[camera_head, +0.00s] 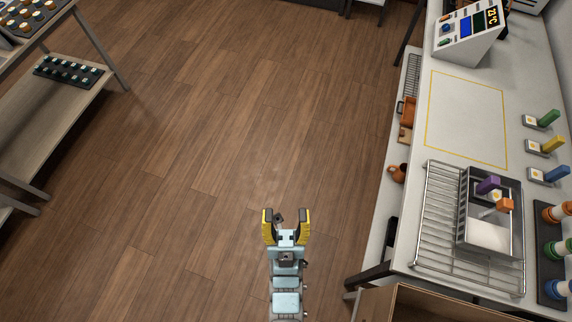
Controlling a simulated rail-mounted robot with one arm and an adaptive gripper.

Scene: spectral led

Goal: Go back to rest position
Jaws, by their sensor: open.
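My gripper (286,222) shows at the lower middle of the head view, with its two yellow-and-black fingers spread apart. Nothing is between the fingers. It is over the open wooden floor, to the left of the white bench and apart from it. My light-blue arm runs down from it to the bottom edge of the picture.
A white bench (455,58) on the right carries a control box (468,38), a yellow-outlined area, a wire rack (437,225) and a metal tray (462,238) with coloured-handled items. A wooden shelf (45,120) stands at the left. The wooden floor (240,110) between is clear.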

